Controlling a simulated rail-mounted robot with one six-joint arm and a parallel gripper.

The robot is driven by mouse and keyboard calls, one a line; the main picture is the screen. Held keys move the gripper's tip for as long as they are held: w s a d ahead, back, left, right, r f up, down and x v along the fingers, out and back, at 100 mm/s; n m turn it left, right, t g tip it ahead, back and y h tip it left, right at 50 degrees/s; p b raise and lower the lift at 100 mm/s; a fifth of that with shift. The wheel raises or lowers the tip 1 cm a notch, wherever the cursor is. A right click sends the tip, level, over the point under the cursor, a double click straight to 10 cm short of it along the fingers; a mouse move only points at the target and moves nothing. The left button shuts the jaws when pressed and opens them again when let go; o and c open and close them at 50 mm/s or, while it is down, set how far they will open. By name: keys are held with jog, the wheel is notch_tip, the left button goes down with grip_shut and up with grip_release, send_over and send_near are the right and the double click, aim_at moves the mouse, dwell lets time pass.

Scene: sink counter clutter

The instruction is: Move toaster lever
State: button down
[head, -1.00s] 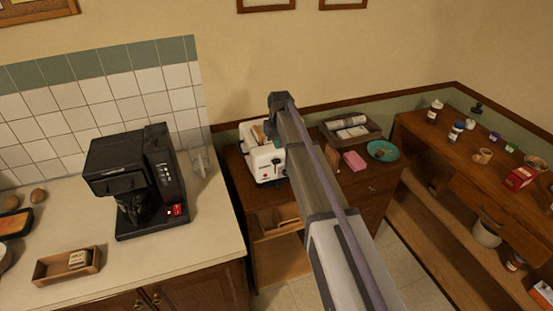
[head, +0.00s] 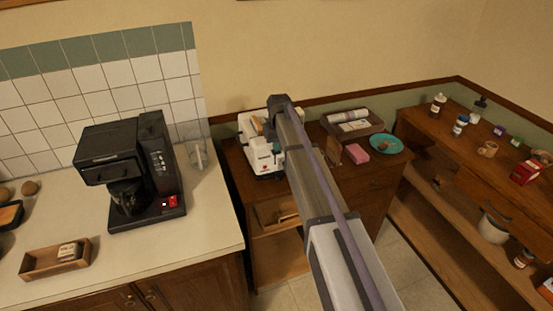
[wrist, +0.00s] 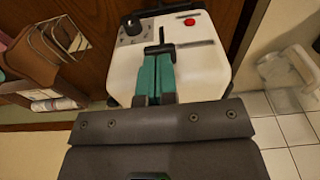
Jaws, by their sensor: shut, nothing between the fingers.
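In the wrist view the toaster's face (wrist: 190,75) shows a dark dial (wrist: 132,27), a red button (wrist: 190,21) and a dark lever (wrist: 157,49) by a slot. My gripper (wrist: 160,57) has teal fingers, closed together and empty. Its tips are at the lever, over the toaster's face; I cannot tell whether they touch it. The fingers are hidden in the head view.
A black coffee maker (head: 130,172) and a small wooden box (head: 42,262) stand on the left counter. Right of the toaster are a tray (head: 372,127), a pink block (head: 356,153) and a teal plate (head: 386,144). A cluttered wooden shelf stands at right.

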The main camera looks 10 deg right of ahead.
jog(key=shift+f, duration=0.3)
notch_tip(320, 180, down, 6)
jog(key=b, duration=0.6)
jog(key=shift+r, duration=0.1)
jog(key=s, duration=0.1)
jog(key=s+r+p, duration=0.1)
jog(key=s, duration=0.1)
jog(key=shift+d+r, duration=0.2)
jog(key=shift+p, duration=0.3)
notch_tip(320, 180, up, 11)
jog(key=s+p, duration=0.1)
jog(key=p, duration=0.9)
jog(key=shift+p, duration=0.35)
jog(key=shift+f, duration=0.15)
